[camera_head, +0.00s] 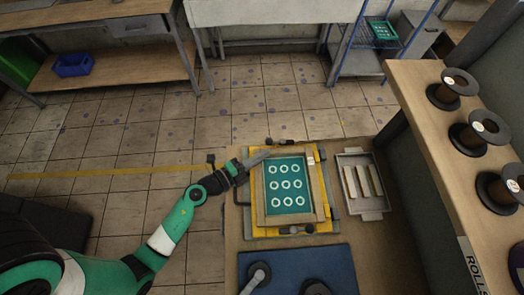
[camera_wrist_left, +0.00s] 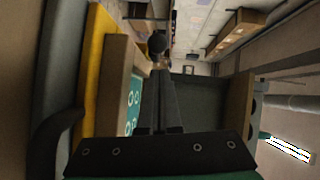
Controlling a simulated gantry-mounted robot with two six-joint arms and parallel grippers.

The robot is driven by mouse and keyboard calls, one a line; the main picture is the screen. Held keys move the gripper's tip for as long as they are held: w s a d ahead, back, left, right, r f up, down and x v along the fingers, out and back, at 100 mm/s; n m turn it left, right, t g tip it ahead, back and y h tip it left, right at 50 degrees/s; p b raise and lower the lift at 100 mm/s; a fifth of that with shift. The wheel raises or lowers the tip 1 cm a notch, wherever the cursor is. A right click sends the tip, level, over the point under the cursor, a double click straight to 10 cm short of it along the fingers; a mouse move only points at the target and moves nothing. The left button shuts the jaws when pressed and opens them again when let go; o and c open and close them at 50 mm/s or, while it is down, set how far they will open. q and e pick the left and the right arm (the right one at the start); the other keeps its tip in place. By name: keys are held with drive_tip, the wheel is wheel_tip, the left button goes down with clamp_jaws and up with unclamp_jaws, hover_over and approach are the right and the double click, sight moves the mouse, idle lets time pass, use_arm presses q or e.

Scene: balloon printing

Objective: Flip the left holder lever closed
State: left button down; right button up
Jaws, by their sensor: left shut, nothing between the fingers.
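The yellow printing frame (camera_head: 250,218) holds a teal plate (camera_head: 288,186) with white rings inside a wooden border. A dark holder lever with a round knob (camera_head: 268,141) is at the frame's far edge. A similar dark lever (camera_head: 297,229) is at its near edge. My left gripper (camera_head: 259,158) is shut and empty, over the frame's far left corner and just short of the far knob. In the left wrist view, a black knob (camera_wrist_left: 157,43) appears just beyond the shut fingertips (camera_wrist_left: 160,78); I cannot tell whether they touch. My right gripper is not in view.
A grey tray with pale bars (camera_head: 351,211) lies right of the frame. A blue mat (camera_head: 290,262) with round dark tools is in front. A black handle (camera_head: 237,196) stands at the frame's left side. A wooden shelf (camera_head: 420,95) with several spools rises at the right.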

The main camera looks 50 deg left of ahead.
use_arm(q)
drive_tip(key=shift+w+a+f, duration=0.25)
drive_tip(key=shift+w+a, duration=0.4)
drive_tip(key=shift+a, duration=0.1)
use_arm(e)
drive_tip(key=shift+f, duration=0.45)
use_arm(q)
drive_tip(key=shift+h, duration=0.3)
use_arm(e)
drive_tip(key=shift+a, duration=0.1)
use_arm(q)
drive_tip(key=shift+a+m+h, duration=0.25)
drive_tip(key=shift+m+h, duration=0.05)
drive_tip(key=shift+m, duration=0.1)
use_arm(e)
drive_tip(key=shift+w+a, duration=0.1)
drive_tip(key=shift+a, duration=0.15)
